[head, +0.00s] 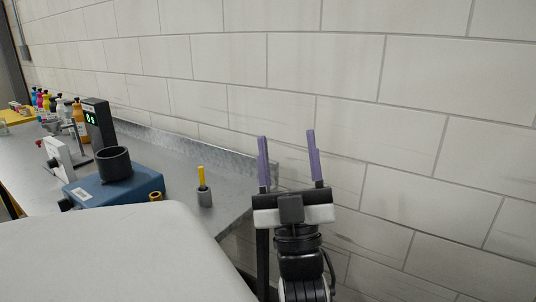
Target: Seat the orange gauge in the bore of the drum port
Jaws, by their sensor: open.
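The orange gauge (201,176) stands upright on the metal bench, left of my gripper. Its thin orange-yellow upper part rises from a short grey cylinder (204,198); I cannot tell whether that cylinder is a holder or part of the gauge. A small orange-brown ring (156,196) shows at the right front of a blue block and may be the drum port; its bore cannot be made out. My gripper (286,135) is open and empty, its purple fingers pointing up in the picture, in front of the wall and apart from the gauge.
The blue block (110,187) carries a dark cup (114,163). Behind it stand a black unit with a green display (99,122) and several coloured bottles (62,106). The bench (180,170) is bare around the gauge. A tiled wall runs behind.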

